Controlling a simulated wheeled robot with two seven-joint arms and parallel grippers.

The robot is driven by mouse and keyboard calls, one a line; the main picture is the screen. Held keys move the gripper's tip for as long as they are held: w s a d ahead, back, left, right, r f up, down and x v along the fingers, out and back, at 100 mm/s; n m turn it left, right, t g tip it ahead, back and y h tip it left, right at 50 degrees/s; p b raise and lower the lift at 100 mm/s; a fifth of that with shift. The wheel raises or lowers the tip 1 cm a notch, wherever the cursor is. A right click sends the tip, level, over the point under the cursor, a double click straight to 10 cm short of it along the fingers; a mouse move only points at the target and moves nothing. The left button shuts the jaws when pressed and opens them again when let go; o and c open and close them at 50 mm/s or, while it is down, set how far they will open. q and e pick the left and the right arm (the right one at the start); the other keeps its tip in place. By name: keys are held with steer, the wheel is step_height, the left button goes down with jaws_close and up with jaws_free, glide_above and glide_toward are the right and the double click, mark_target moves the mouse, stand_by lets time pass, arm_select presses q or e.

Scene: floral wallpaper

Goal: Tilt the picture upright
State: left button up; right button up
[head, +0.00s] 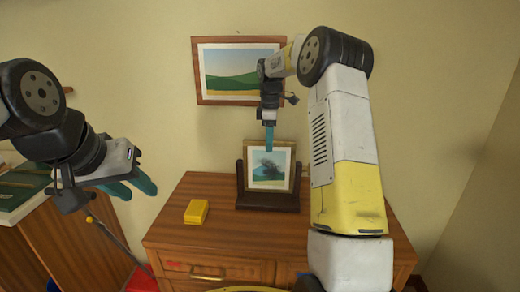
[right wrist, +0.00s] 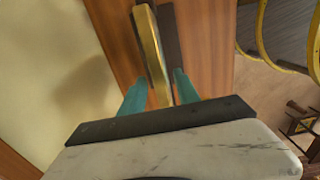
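The small picture (head: 268,168), a tree scene in a gold frame, sits between the two posts of a dark wooden stand (head: 268,203) on the dresser. How far it leans is hard to tell from the front. My right gripper (head: 269,150) points down at the frame's top edge. In the right wrist view, its teal fingers (right wrist: 160,78) are apart, one on each side of the gold frame (right wrist: 150,45), with gaps showing. My left gripper (head: 139,191) is at the left, away from the picture, its teal fingers apart and empty.
The wooden dresser (head: 225,222) stands against the wall. A yellow box (head: 196,211) lies on its top, left of the stand. A framed landscape (head: 238,70) hangs on the wall above. Another wooden cabinet (head: 50,240) stands at the left.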

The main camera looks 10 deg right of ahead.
steer(key=shift+r, duration=1.9)
steer(key=shift+s+r, duration=0.1)
steer(key=shift+r, duration=0.05)
steer(key=s+a+r+m+t, duration=0.2)
steer(key=s+r+m, duration=0.25)
steer(key=s, duration=0.45)
steer(key=s+a+r+m+t, duration=0.1)
steer(key=s+r+m, duration=0.2)
steer(key=s+r, duration=0.5)
steer(key=s+a+f+m+t+y, duration=0.1)
steer(key=s+f+m, duration=0.2)
steer(key=s, duration=0.6)
steer(key=s+a+f+m+t+y, duration=0.1)
steer(key=s+f+m+t, duration=0.1)
steer(key=s, duration=0.7)
steer(key=shift+s+a+f+m, duration=0.2)
steer(key=shift+s+f+m, duration=0.2)
steer(key=shift+f+m, duration=0.4)
steer(key=shift+r, duration=0.1)
